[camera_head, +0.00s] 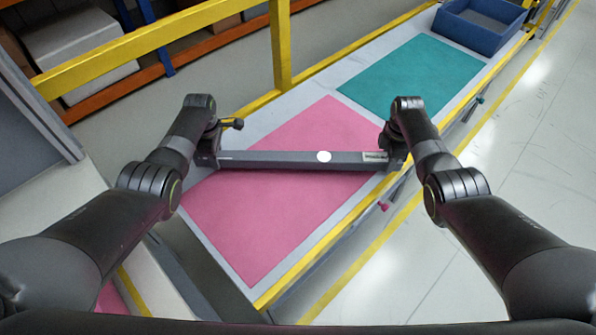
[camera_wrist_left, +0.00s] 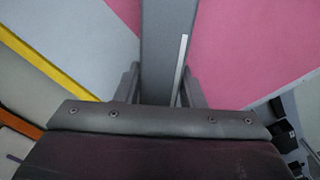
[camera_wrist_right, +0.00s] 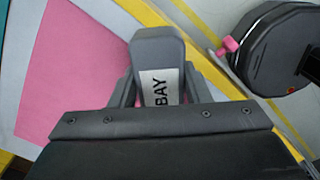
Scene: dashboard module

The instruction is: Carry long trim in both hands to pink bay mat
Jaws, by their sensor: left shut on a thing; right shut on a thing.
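The long trim (camera_head: 290,160) is a dark grey bar with a white round spot near its middle. It lies across the view over the pink bay mat (camera_head: 262,217). My left gripper (camera_head: 212,155) is shut on its left end, and my right gripper (camera_head: 392,157) is shut on its right end. In the left wrist view the trim (camera_wrist_left: 168,45) runs away between the fingers. In the right wrist view the trim's end (camera_wrist_right: 157,52) carries a label reading "BAY". I cannot tell whether the trim touches the mat or hangs just above it.
A teal mat (camera_head: 412,75) lies further along the bench, with a blue bin (camera_head: 480,25) beyond it. Yellow rails (camera_head: 282,45) edge the bench's far side. A pink knob (camera_head: 383,206) sticks out at the bench's near edge. A grey floor (camera_head: 500,190) lies to the right.

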